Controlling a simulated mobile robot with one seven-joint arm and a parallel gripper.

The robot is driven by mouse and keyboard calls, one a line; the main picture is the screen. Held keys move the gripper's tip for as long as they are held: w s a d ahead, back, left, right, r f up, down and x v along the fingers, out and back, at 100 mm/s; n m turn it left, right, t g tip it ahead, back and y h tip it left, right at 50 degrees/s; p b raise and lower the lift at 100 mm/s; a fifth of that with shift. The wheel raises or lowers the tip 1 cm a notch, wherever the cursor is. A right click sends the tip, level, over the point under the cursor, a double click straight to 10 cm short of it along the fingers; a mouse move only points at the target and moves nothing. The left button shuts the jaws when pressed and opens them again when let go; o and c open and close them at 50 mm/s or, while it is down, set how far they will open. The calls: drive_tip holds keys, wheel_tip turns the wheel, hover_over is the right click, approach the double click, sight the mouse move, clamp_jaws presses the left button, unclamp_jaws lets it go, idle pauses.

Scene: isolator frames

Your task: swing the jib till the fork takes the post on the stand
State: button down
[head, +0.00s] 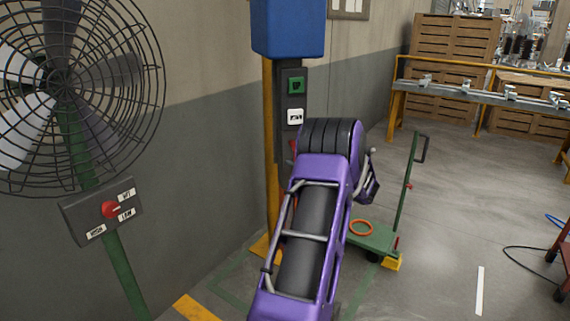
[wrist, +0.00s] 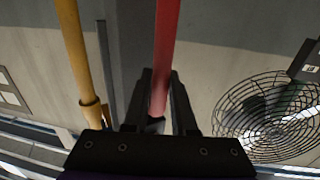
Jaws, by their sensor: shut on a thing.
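In the wrist view my gripper (wrist: 160,95) is shut on a red bar (wrist: 166,40), with one black finger on each side of it. The bar runs up out of the top of that view. A yellow post (wrist: 76,50) with a collar near its lower end shows left of the bar, apart from it. In the head view a yellow upright (head: 269,150) stands behind my purple arm, which hides my gripper and most of the red part. I cannot make out the fork or the stand's post for certain in either view.
A caged fan (head: 62,80) with a switch box (head: 102,210) stands at the left. A blue box (head: 288,28) hangs above a dark panel. A green trolley (head: 375,238) with an orange ring (head: 361,228) is right of my arm. The floor further right is mostly clear.

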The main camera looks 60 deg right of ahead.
drive_tip(key=shift+w+r, duration=0.15)
drive_tip(key=c, duration=0.7)
unclamp_jaws()
drive_tip(key=shift+d, duration=0.1)
drive_tip(key=shift+c, duration=0.2)
drive_tip(key=s+a, duration=0.3)
drive_tip(key=s, duration=1.4)
drive_tip(key=shift+a+p, duration=0.2)
drive_tip(key=shift+p, duration=0.15)
